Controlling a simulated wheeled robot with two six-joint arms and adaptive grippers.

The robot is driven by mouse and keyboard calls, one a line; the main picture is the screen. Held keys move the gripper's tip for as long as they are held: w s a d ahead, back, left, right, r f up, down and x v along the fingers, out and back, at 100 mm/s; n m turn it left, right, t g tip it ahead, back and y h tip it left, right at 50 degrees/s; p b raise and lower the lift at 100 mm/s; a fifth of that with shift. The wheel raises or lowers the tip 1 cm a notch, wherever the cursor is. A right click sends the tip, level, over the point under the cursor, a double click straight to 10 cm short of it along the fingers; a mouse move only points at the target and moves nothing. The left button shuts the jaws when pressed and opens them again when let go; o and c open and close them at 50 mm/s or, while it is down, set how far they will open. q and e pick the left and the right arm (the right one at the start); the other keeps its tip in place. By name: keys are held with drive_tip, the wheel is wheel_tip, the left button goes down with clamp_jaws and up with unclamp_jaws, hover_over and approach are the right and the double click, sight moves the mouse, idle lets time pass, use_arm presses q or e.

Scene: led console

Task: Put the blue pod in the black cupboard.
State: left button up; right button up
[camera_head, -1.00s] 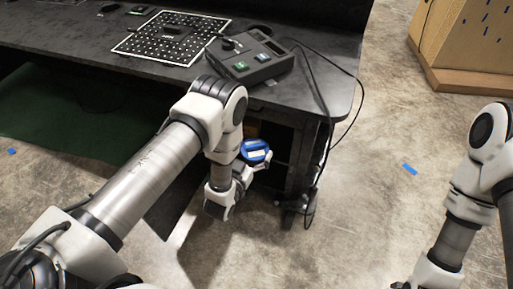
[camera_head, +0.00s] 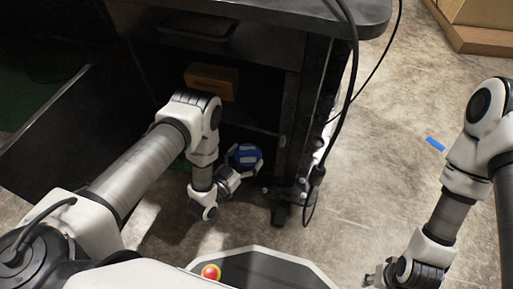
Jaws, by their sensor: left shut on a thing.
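The blue pod (camera_head: 246,155), a round blue piece with pale markings, shows in the head view at the mouth of the black cupboard (camera_head: 287,100). My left gripper (camera_head: 244,166) is shut on the pod and holds it in front of the lower compartment. I cannot tell how far the pod is inside the opening. The cupboard's door stands open at the left (camera_head: 50,125). My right gripper (camera_head: 374,278) is low at the right, over the floor and far from the pod; its fingers are too small to read.
A brown box (camera_head: 212,81) sits on the cupboard's upper shelf. A drawer front (camera_head: 205,32) is above it. A black cable (camera_head: 347,95) hangs down beside the cupboard's right side. Blue tape (camera_head: 435,144) lies on the open floor to the right.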

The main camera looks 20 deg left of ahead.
use_arm(q)
drive_tip(key=w+b, duration=0.1)
drive_tip(key=w, duration=0.2)
drive_tip(key=w+b, duration=0.1)
drive_tip(key=w, duration=0.2)
drive_tip(key=w+f+b, duration=0.1)
drive_tip(key=w, duration=0.2)
drive_tip(key=shift+w+d+b, duration=0.2)
drive_tip(key=shift+d+b, duration=0.15)
drive_tip(key=shift+b, duration=0.05)
drive_tip(key=shift+w+f, duration=0.2)
drive_tip(key=shift+w, duration=0.05)
wheel_tip(320, 180, down, 3)
drive_tip(key=b, duration=0.3)
drive_tip(key=shift+f, duration=0.15)
drive_tip(key=shift+r, duration=0.25)
drive_tip(key=shift+f, duration=0.15)
drive_tip(key=o, duration=0.9)
drive_tip(key=shift+o, duration=0.2)
